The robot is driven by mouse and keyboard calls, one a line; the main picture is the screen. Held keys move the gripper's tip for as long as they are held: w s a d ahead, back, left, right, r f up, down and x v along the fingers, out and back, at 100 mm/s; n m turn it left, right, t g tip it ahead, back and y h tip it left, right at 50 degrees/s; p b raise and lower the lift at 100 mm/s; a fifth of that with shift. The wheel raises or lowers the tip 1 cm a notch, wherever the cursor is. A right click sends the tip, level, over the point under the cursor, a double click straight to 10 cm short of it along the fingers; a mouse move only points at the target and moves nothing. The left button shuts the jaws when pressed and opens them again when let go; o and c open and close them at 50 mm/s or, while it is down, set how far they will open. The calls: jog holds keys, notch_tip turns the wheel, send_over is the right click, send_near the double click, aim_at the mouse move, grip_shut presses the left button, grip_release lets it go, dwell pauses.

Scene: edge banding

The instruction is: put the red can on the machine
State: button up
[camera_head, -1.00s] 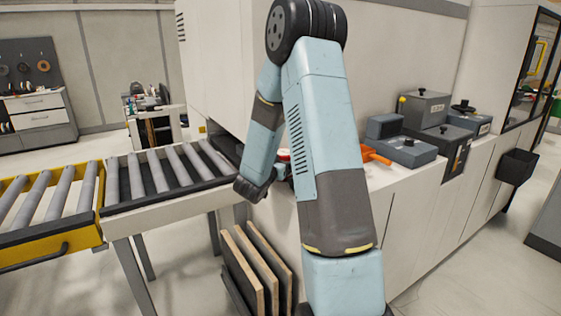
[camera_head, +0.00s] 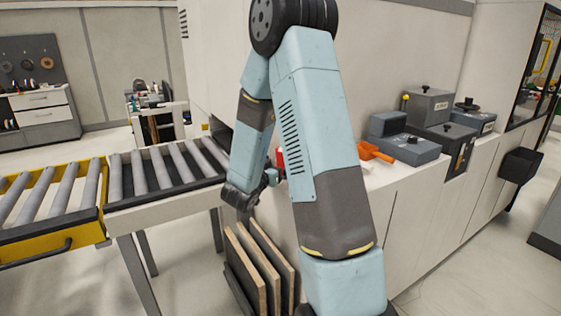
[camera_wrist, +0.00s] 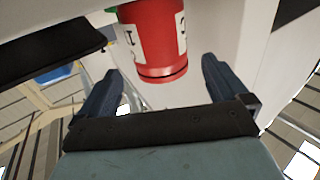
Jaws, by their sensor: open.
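The red can (camera_wrist: 155,40) with a white label shows at the top middle of the wrist view, its upper part cut off by the frame. In the head view only a red sliver of the can (camera_head: 280,158) shows between my arm links, at the pale edge of the machine (camera_head: 400,178). My gripper (camera_wrist: 161,70) is open and empty, its two dark fingers apart on either side below the can in the wrist view. In the head view my gripper (camera_head: 272,177) is mostly hidden beside my forearm. What the can rests on is not clear.
A roller conveyor (camera_head: 165,172) stands left of the machine. Boards (camera_head: 262,270) lean below. An orange tool (camera_head: 375,152) and grey machine units (camera_head: 408,148) are on the worktop right of my arm. A black bin (camera_head: 521,166) hangs at the front.

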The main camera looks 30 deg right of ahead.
jog(key=s+a+r+n+t+y, duration=0.2)
jog(key=a+r+n+y, duration=0.1)
jog(key=a+r+y, duration=0.4)
jog(key=s+a+r+n+t+y, duration=0.1)
jog(key=s+a+r+n+y, duration=0.1)
jog(key=a+r+n+y, duration=0.45)
jog(key=s+a+r+n+g, duration=0.1)
jog(key=s+g, duration=0.2)
jog(key=s, duration=1)
jog(key=s+a+n+g+y, duration=0.1)
jog(key=s+g, duration=0.3)
jog(key=s, duration=0.9)
jog(key=shift+s+a+r, duration=0.25)
jog(key=shift+a+r, duration=0.1)
jog(key=shift+a, duration=0.15)
jog(key=shift+y, duration=0.25)
